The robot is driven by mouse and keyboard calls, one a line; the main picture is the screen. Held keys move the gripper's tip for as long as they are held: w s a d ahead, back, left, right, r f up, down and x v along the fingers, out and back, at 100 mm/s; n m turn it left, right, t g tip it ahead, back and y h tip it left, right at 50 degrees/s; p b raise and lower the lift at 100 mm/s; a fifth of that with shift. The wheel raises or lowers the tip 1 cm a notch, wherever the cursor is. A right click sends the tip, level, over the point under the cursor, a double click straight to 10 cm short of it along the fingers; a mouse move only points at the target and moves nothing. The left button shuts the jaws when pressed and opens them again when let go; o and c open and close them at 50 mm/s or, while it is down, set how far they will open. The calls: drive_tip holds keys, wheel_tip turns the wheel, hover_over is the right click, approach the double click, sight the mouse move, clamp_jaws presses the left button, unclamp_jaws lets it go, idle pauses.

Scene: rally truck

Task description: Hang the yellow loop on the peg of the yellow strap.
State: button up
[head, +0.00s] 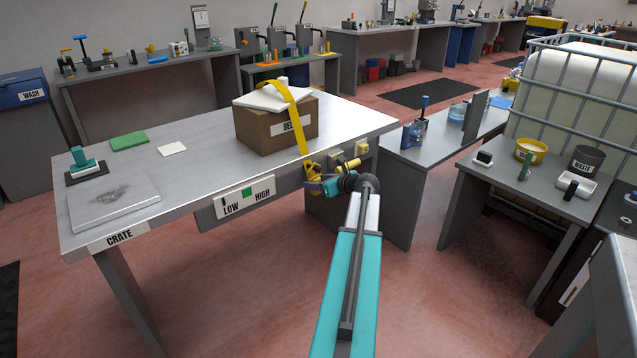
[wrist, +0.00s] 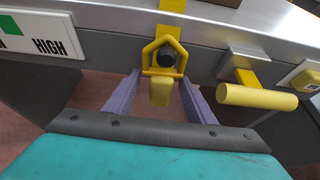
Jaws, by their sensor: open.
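The yellow strap (head: 303,130) runs over a white lid (head: 270,97) on a brown box (head: 275,128) and down to the bench's front edge. The yellow loop (wrist: 148,57) at its lower end is a house-shaped frame with a tab (wrist: 161,92) below. A dark round peg end (wrist: 167,57) shows inside the loop's opening, with the frame appearing to surround it; how deep the peg passes through, I cannot tell. My gripper (wrist: 159,82) is open, its purple fingers apart on either side of the tab. In the head view my gripper (head: 322,186) partly hides the loop.
A yellow handle (wrist: 257,97) on a grey mount sticks out just right of my gripper, with a yellow-framed fitting (wrist: 308,76) beyond it. A LOW/HIGH panel (head: 245,197) is on the left. The bench top (head: 200,160) holds a green pad and a stamp-like tool.

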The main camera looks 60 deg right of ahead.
drive_tip(key=v, duration=1.3)
drive_tip(key=shift+s+a+r, duration=0.15)
drive_tip(key=shift+s, duration=0.2)
drive_tip(key=shift+w, duration=0.1)
